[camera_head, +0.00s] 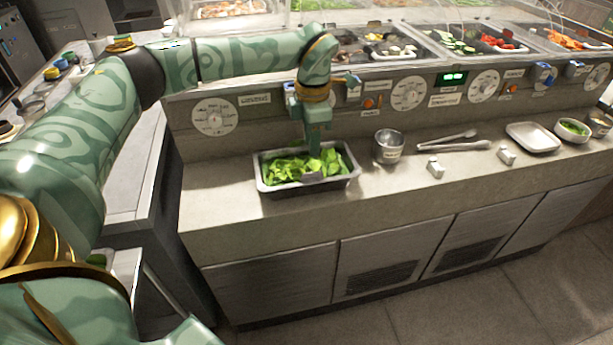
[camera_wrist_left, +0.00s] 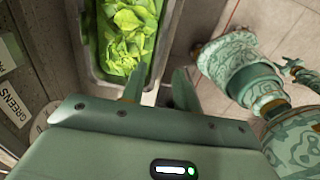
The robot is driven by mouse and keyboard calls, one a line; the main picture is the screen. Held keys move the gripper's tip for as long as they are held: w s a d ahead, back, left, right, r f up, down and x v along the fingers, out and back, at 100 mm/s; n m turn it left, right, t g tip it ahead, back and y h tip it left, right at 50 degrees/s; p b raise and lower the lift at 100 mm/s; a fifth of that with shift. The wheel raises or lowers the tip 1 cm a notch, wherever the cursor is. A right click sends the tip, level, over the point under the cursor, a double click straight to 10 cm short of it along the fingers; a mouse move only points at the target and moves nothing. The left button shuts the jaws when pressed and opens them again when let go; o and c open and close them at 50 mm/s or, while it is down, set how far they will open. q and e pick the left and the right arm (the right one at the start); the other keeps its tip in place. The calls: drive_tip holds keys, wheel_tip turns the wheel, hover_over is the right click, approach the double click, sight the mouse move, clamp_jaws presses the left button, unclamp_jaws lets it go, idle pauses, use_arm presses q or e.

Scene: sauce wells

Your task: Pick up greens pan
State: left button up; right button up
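The greens pan (camera_head: 262,185) is a dark metal pan full of green leaves (camera_head: 290,168). It stands on the counter at the middle of the head view. In the left wrist view the pan (camera_wrist_left: 164,42) shows at the top, its leaves (camera_wrist_left: 128,30) on the inner side. My left gripper (camera_head: 313,150) points down over the pan's back part. In the left wrist view its two fingers (camera_wrist_left: 158,88) are apart with nothing seen gripped, close to the pan's side wall. Contact with the rim cannot be told.
A metal cup (camera_head: 389,147) stands right of the pan, then tongs (camera_head: 455,146), small white blocks (camera_head: 436,169), a white tray (camera_head: 533,138) and a bowl of greens (camera_head: 572,130). A panel with dials (camera_head: 214,117) rises behind. Bare counter (camera_head: 225,210) lies left and in front.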

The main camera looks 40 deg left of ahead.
sight(311, 174)
use_arm(q)
wheel_tip(311, 174, down, 6)
drive_tip(key=shift+f+b, duration=0.1)
drive_tip(key=shift+b, duration=0.65)
drive_tip(key=f, duration=0.1)
drive_tip(key=f+b, duration=0.1)
drive_tip(key=f, duration=0.1)
drive_tip(key=f+b, duration=0.1)
drive_tip(key=f, duration=0.1)
drive_tip(key=shift+w+a+f, duration=0.2)
drive_tip(key=shift+w, duration=0.1)
drive_tip(key=shift+s+r, duration=0.1)
drive_tip(key=shift+r, duration=0.05)
drive_tip(key=shift+c, duration=0.5)
clamp_jaws()
use_arm(e)
drive_tip(key=f, duration=0.1)
drive_tip(key=s+f, duration=0.1)
drive_tip(key=f, duration=0.2)
drive_tip(key=shift+s, duration=0.3)
